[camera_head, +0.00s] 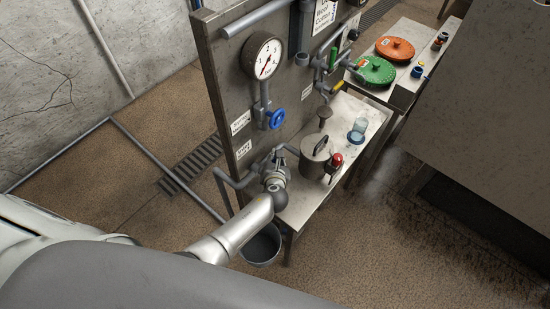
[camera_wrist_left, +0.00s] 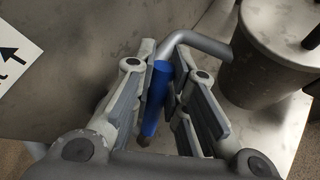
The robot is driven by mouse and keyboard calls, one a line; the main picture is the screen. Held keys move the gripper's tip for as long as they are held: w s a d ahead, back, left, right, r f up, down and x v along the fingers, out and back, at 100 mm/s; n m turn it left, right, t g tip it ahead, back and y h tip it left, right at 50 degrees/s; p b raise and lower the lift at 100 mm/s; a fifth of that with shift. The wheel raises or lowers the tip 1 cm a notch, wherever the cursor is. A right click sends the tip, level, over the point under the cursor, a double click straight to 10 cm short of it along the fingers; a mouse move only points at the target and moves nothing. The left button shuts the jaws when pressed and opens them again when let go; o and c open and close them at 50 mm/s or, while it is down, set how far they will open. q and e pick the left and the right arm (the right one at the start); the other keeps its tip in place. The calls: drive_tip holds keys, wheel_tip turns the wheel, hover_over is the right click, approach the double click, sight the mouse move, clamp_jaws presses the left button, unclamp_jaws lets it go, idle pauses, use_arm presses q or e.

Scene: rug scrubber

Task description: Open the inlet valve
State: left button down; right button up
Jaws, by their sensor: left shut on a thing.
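My left gripper (camera_head: 276,178) reaches to the lower left of the upright metal panel (camera_head: 228,75). In the left wrist view my left gripper (camera_wrist_left: 166,55) is shut on a blue valve handle (camera_wrist_left: 155,100), which lies lengthwise between its two fingers. A grey bent pipe (camera_wrist_left: 200,42) runs just beyond the fingertips. The held handle is hidden by the gripper in the head view. A separate blue handwheel (camera_head: 276,119) sits higher on the panel, below a round gauge (camera_head: 262,56). I cannot read which valve is labelled inlet. My right gripper is not in view.
A lidded metal pot (camera_head: 315,158), a red-topped item (camera_head: 337,160) and a glass beaker (camera_head: 357,130) stand on the bench (camera_head: 305,200) close right of the gripper. A bucket (camera_head: 262,246) stands below. A large dark cabinet (camera_head: 480,120) fills the right.

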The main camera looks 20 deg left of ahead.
use_arm(q)
drive_tip(key=c, duration=1.4)
unclamp_jaws()
drive_tip(key=shift+c, duration=0.2)
drive_tip(key=v, duration=1.2)
drive_tip(key=shift+a+f, duration=0.1)
